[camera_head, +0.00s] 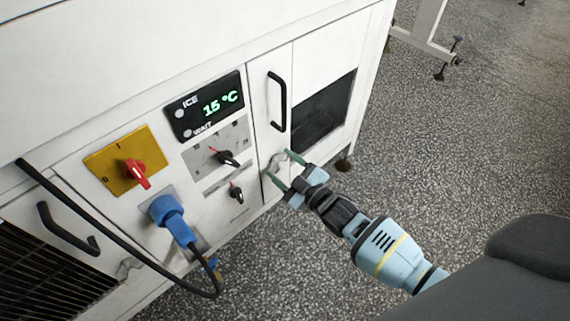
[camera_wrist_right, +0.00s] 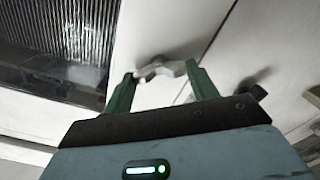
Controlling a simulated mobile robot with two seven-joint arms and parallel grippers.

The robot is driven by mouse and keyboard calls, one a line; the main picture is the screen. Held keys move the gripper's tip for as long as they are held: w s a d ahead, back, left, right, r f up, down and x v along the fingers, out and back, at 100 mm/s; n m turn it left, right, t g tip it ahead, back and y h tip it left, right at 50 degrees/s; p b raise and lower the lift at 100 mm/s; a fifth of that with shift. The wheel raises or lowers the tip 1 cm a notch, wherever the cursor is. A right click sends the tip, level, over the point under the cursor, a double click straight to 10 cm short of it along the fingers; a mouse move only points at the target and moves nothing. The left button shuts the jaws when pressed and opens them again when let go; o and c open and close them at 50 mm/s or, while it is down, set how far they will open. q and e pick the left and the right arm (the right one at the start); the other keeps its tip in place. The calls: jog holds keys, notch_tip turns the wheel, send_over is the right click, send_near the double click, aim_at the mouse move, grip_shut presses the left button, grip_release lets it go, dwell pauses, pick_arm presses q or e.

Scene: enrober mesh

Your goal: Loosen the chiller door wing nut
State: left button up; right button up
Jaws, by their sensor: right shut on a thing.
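The wing nut (camera_head: 279,161) is a small pale grey piece on the white chiller door (camera_head: 318,65), low at its left edge and below the black door handle (camera_head: 277,101). My right gripper (camera_head: 279,166) reaches it from the lower right. Its two green fingers are shut on the wing nut, one on each side. In the right wrist view the wing nut (camera_wrist_right: 160,69) sits between the fingertips, against the white panel and near the door seam. My left gripper does not show in any view.
Left of the door, the white cabinet carries a display (camera_head: 206,106) reading 15 °C, black knobs (camera_head: 225,158), a red switch (camera_head: 137,174) on yellow and a blue plug (camera_head: 171,217) with a black cable. A dark grille (camera_head: 322,110) is in the door. Speckled floor (camera_head: 470,140) lies open at right.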

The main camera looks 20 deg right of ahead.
jog(key=n, duration=0.5)
jog(key=shift+f+n, duration=0.1)
jog(key=shift+n, duration=0.2)
jog(key=n, duration=0.5)
jog(key=shift+n, duration=0.3)
jog(key=o, duration=1)
jog(key=p+v, duration=0.1)
jog(key=v, duration=0.6)
jog(key=shift+s+p, duration=0.35)
jog(key=shift+s, duration=0.05)
